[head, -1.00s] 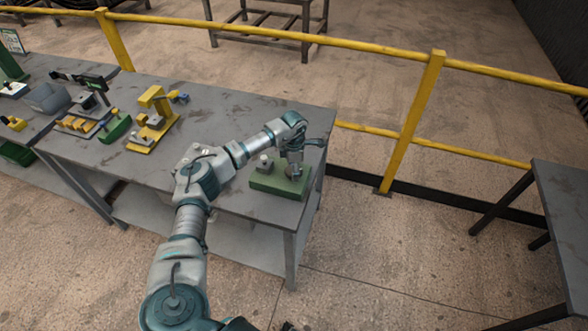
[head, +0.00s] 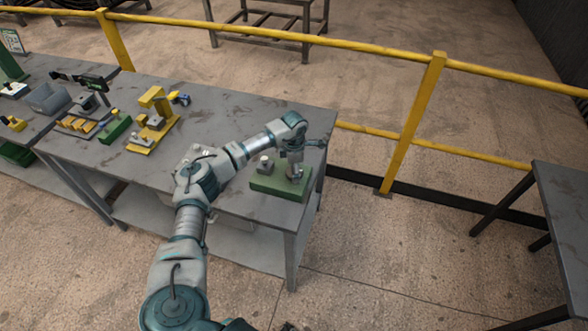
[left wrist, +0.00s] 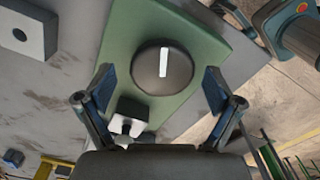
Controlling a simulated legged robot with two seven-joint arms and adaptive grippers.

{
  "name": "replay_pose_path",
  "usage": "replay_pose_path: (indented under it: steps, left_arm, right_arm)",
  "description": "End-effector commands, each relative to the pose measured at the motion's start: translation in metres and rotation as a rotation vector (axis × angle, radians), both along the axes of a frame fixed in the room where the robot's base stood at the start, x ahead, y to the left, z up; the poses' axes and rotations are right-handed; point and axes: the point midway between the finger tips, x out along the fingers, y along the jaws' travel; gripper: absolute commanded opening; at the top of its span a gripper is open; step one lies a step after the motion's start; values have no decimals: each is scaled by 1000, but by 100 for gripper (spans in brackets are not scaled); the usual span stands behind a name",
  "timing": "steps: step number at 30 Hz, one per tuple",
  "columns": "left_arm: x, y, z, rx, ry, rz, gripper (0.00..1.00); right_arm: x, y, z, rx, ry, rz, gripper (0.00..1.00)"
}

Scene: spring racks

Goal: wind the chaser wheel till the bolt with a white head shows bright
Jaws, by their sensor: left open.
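A green base plate (head: 270,184) lies at the near right corner of the grey table; it also shows in the left wrist view (left wrist: 115,55). On it is a dark round wheel (left wrist: 163,82) with a white bar across its top. A small block with a pale top (head: 265,161) stands beside the wheel; in the left wrist view it is a white and black piece (left wrist: 130,121). My left gripper (left wrist: 160,90) points down over the wheel, open, one finger on each side with gaps visible. I cannot make out which part is the white-headed bolt. My right gripper is not in view.
A yellow fixture (head: 155,118), a small green block (head: 116,127) and a grey bin (head: 48,98) stand farther left. A pale block with a dark hole (left wrist: 22,34) lies near the base. A yellow rail (head: 410,120) runs behind the grey table (head: 225,105).

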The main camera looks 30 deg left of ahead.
Motion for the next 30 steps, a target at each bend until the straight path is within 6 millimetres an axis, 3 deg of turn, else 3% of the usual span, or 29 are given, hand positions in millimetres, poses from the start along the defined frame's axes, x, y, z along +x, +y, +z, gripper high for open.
replay_pose_path:
  steps: [5, 12, 18, 30]
  left_arm:
    - [1, 0, 22, 0, -4, 0, 92]
    - [2, 1, 76, -1, -5, 1, 92]
    - [2, 2, 107, -2, -2, 0, 92]
    - [2, 2, 117, -1, 0, 0, 92]
  right_arm:
    - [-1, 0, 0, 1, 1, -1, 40]
    - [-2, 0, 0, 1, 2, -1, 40]
    - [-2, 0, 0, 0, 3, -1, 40]
    - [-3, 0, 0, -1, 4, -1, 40]
